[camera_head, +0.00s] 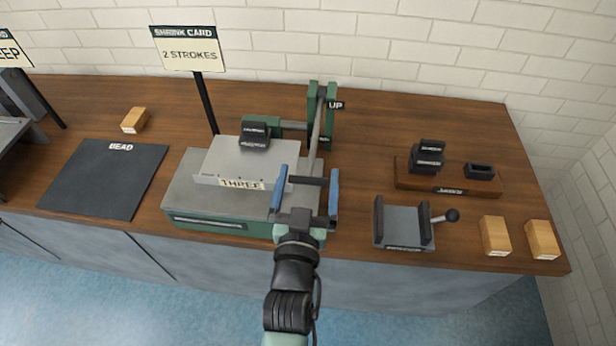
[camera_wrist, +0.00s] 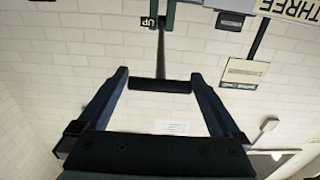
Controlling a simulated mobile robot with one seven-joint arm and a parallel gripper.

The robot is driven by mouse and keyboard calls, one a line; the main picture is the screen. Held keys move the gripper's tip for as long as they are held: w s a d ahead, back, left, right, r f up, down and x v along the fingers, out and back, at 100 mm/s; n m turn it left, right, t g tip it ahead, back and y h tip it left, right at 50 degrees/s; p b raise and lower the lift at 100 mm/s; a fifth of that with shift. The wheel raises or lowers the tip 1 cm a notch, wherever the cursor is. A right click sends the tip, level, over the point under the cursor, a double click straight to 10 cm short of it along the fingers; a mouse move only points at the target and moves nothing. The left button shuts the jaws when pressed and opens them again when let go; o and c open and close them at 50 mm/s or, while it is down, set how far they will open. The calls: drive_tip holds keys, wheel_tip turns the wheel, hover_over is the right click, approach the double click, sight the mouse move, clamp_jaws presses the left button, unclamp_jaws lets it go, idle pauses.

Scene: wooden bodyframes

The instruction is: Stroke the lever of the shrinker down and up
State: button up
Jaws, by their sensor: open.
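The shrinker (camera_head: 190,197) is a grey and green machine on the bench, with a green upright frame (camera_head: 330,120) at its back right. Its lever (camera_head: 317,130) is a grey rod beside an "UP" label, leaning toward me and ending in a dark crossbar handle (camera_head: 312,180). A pale sheet part marked "THREE" (camera_head: 232,160) lies on the shrinker, its far edge at the dark jaw block (camera_head: 255,135). My gripper (camera_head: 306,186) is open, its blue fingers on either side of the handle. In the wrist view, the handle (camera_wrist: 160,86) lies between the fingertips; contact is unclear.
A "SHRINK CARD 2 STROKES" sign (camera_head: 188,48) stands behind on a black post. A dark "BEAD" mat (camera_head: 103,178) lies left. Right are a small grey vise-like fixture (camera_head: 403,228), a wooden rack with black blocks (camera_head: 447,181) and wooden blocks (camera_head: 494,236).

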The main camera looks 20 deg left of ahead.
clamp_jaws()
idle(0.5)
drive_tip(key=shift+r, duration=0.15)
